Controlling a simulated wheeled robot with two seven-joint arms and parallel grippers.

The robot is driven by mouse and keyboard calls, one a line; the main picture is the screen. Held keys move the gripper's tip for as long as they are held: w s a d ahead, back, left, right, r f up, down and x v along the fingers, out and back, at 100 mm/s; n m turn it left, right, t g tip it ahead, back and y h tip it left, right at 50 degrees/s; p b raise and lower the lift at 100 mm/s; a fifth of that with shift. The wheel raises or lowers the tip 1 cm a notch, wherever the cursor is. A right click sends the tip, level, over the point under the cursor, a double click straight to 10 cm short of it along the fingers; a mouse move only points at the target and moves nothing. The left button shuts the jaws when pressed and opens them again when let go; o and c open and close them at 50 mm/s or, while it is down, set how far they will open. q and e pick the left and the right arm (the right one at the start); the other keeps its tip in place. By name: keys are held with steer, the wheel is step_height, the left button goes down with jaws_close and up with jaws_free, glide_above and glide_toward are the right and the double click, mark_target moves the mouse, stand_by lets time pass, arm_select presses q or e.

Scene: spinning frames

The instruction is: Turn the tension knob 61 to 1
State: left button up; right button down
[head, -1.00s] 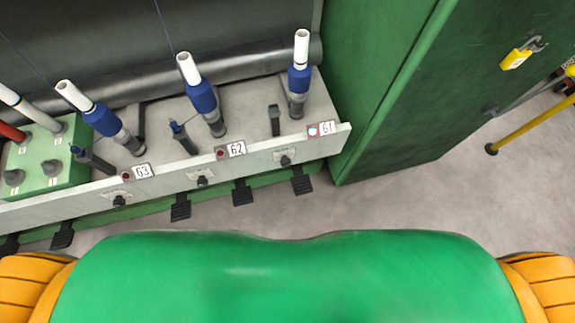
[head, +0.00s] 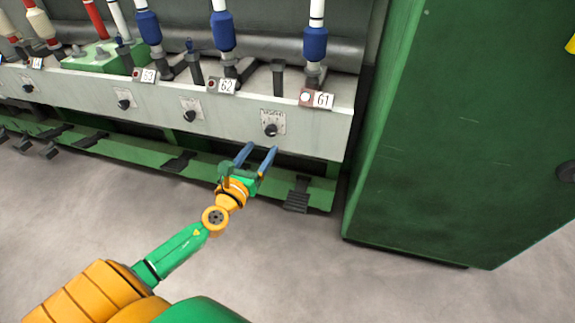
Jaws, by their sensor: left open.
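The tension knob 61 (head: 270,130) is a small dark knob on a pale dial plate, on the front of the grey rail. The number plate 61 (head: 323,100) is above it to the right, beside a small lamp (head: 306,97). My left gripper (head: 261,152) has its two blue fingers apart and empty. It points up toward the knob, just below it in the picture, and appears not to touch it. The knob's pointer setting is too small to read. My right gripper is not in view.
Knob 62 (head: 190,115) and knob 63 (head: 124,104) sit further left on the same rail (head: 230,113). Blue bobbins (head: 315,44) stand above it. A black pedal (head: 297,198) is below right. A green cabinet (head: 450,130) closes the right side. The floor in front is clear.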

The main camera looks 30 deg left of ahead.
mark_target(270, 133)
arm_select(q)
steer(key=w, duration=0.2)
steer(key=w+a, duration=0.1)
steer(key=w, duration=0.4)
steer(key=shift+a+b, duration=0.35)
steer(key=shift+a, duration=0.05)
steer(key=shift+f, duration=0.1)
jaws_close()
